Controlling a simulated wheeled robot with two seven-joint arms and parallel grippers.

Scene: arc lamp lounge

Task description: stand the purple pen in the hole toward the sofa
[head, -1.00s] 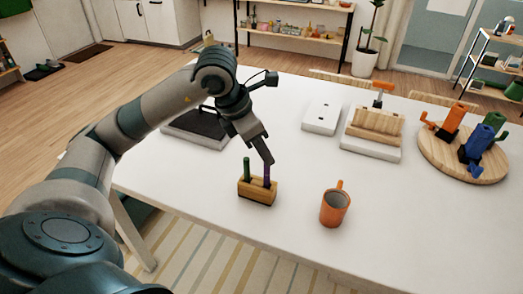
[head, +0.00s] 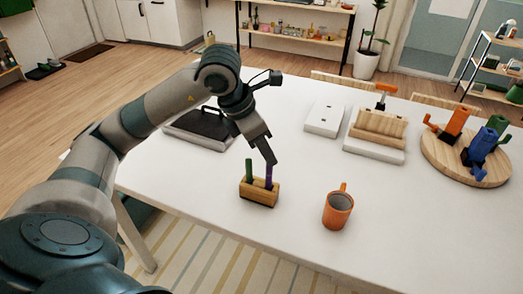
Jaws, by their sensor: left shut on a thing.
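The purple pen (head: 269,176) stands nearly upright at the right end of the small wooden pen block (head: 259,195). My left gripper (head: 270,161) is shut on the pen's upper part, just above the block. The pen's lower end is hidden in or behind the block, so I cannot tell how deep it sits. A green pen (head: 249,170) stands upright at the block's left end. No sofa shows clearly in the head view, and my right gripper does not show.
An orange mug (head: 338,210) stands right of the block. Behind are a dark tray (head: 201,127), a white box (head: 323,120) and a wooden rack (head: 379,130) on a white base. A round board (head: 455,165) holds coloured items at the right. The white table (head: 300,165) is clear between them.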

